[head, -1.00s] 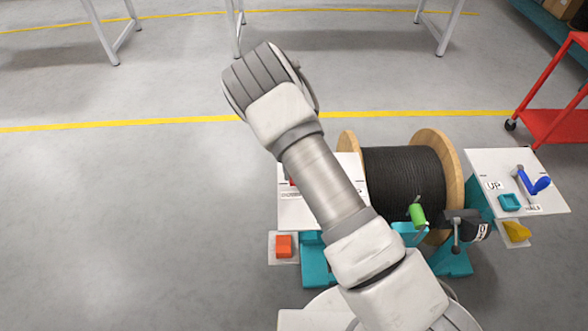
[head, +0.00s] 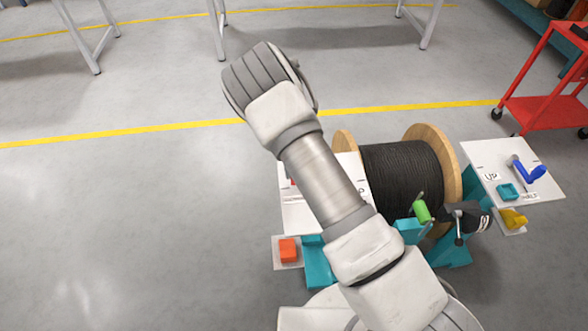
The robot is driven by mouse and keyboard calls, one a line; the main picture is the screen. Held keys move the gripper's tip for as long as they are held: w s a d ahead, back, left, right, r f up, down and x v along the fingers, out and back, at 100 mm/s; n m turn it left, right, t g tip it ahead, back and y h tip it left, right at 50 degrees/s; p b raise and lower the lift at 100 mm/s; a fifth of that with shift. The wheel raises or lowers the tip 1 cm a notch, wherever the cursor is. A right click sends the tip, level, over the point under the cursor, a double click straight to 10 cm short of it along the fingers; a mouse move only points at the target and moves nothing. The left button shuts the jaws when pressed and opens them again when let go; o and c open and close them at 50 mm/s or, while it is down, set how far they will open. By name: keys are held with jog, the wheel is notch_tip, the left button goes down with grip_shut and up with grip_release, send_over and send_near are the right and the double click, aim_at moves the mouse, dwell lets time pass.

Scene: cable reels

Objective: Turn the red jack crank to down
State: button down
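The left white panel (head: 296,215) of the reel stand is mostly hidden behind my arm. A small bit of red (head: 292,182) shows at its edge, probably part of the red jack crank; its handle and angle cannot be made out. An orange-red block (head: 288,250) sits on a small plate just in front of that panel. On the right white panel (head: 540,160) is a blue crank (head: 530,172), with labels reading UP and what looks like HALF. My arm crosses the middle of the head view. My gripper is not in view.
A black cable reel (head: 400,180) with wooden flanges stands between the panels on teal supports. A green handle (head: 421,212) and a dark clamp (head: 468,215) are at its front. A red cart (head: 545,112) stands at right. The floor at left is clear.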

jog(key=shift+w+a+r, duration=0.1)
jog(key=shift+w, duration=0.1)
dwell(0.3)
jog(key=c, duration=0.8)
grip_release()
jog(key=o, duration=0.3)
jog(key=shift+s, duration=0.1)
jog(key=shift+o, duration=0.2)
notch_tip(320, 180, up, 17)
jog(key=p, duration=0.2)
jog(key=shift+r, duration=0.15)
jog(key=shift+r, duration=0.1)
